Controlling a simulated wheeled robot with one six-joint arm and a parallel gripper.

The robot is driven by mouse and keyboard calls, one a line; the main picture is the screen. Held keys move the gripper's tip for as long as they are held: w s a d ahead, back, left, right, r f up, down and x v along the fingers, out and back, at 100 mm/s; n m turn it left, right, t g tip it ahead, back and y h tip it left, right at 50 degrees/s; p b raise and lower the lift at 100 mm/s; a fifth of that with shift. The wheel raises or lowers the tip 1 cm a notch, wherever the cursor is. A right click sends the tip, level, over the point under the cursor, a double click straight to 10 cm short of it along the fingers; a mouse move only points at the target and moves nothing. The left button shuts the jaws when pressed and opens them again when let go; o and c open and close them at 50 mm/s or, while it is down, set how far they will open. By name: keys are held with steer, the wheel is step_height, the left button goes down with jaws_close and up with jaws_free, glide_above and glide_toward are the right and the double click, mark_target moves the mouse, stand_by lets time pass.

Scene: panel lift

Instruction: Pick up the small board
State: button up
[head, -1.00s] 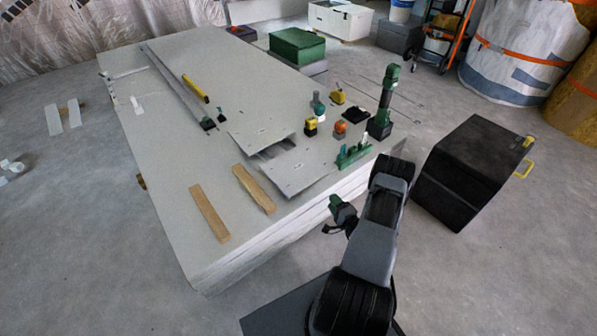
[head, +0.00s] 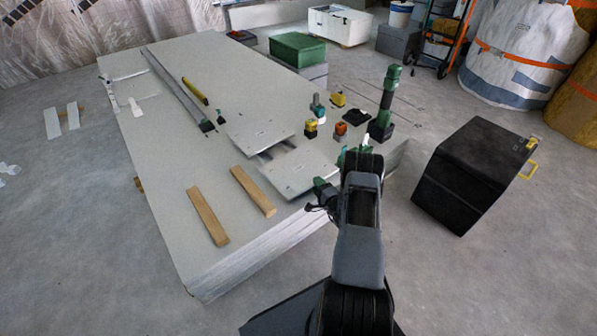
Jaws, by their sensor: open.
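Two small light grey boards lie near the right edge of a large stack of grey panels. The farther board (head: 262,134) and the nearer board (head: 300,172) sit side by side, with narrow strips showing between them. I cannot tell which one the task means. My gripper (head: 317,205) is partly hidden by my arm. Its green and black end shows just to the right of the nearer board's front corner, apart from it as far as I can see. The jaws are open and nothing shows in them.
The panel stack (head: 165,190) fills the middle. Two wooden strips (head: 253,191) lie left of the nearer board. Several small tools and a tall green-black tool (head: 384,110) stand beyond. A black box (head: 470,180) stands on the floor at right. The floor at left is mostly clear.

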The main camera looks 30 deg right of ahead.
steer(key=shift+w, duration=0.25)
jaws_close()
steer(key=shift+r, duration=0.1)
stand_by(0.3)
